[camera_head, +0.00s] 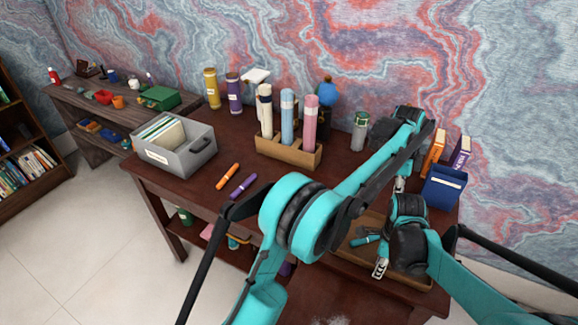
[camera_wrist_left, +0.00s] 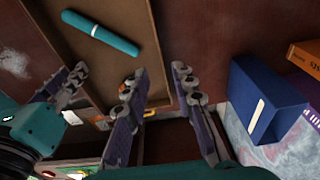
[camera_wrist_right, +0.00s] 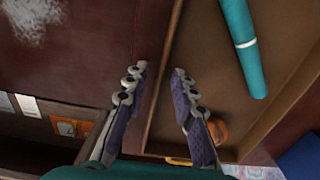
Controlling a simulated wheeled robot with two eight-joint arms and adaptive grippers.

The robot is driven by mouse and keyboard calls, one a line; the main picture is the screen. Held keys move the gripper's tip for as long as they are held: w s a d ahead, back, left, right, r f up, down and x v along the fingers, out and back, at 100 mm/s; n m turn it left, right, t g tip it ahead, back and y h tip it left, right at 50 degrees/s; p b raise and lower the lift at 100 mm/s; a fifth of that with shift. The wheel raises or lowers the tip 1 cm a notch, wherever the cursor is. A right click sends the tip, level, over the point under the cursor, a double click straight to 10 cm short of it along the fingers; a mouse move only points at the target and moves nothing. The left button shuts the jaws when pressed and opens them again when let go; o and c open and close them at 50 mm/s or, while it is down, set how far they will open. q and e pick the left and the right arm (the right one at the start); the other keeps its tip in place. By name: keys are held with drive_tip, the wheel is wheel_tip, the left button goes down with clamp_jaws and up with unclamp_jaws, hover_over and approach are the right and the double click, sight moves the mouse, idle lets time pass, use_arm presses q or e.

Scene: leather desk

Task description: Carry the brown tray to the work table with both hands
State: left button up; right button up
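The brown tray (camera_head: 370,222) lies on the dark red desk at the right, partly hidden by my arms. A teal marker (camera_wrist_left: 100,33) lies in it, and a small orange thing (camera_wrist_right: 218,130) is at one end. My left gripper (camera_head: 399,184) is at the tray's far side; in the left wrist view its fingers (camera_wrist_left: 157,78) are apart, one on each side of the tray wall. My right gripper (camera_head: 381,268) is at the near side; in the right wrist view its fingers (camera_wrist_right: 158,70) are open around the opposite wall. Whether the fingers touch the walls is unclear.
A blue box (camera_head: 444,188) and upright books (camera_head: 447,153) stand just beyond the tray. A wooden holder with rolls (camera_head: 288,152), a grey file box (camera_head: 174,145) and loose markers (camera_head: 228,176) are farther left. A low wooden bench (camera_head: 95,112) with small objects stands at the back left.

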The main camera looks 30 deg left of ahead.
drive_tip(key=shift+r, duration=0.4)
use_arm(q)
drive_tip(key=shift+a+r, duration=0.1)
drive_tip(key=shift+r, duration=0.7)
use_arm(e)
wheel_tip(320, 180, up, 11)
use_arm(q)
drive_tip(key=shift+a+r, duration=0.1)
use_arm(e)
drive_tip(key=shift+r, duration=0.1)
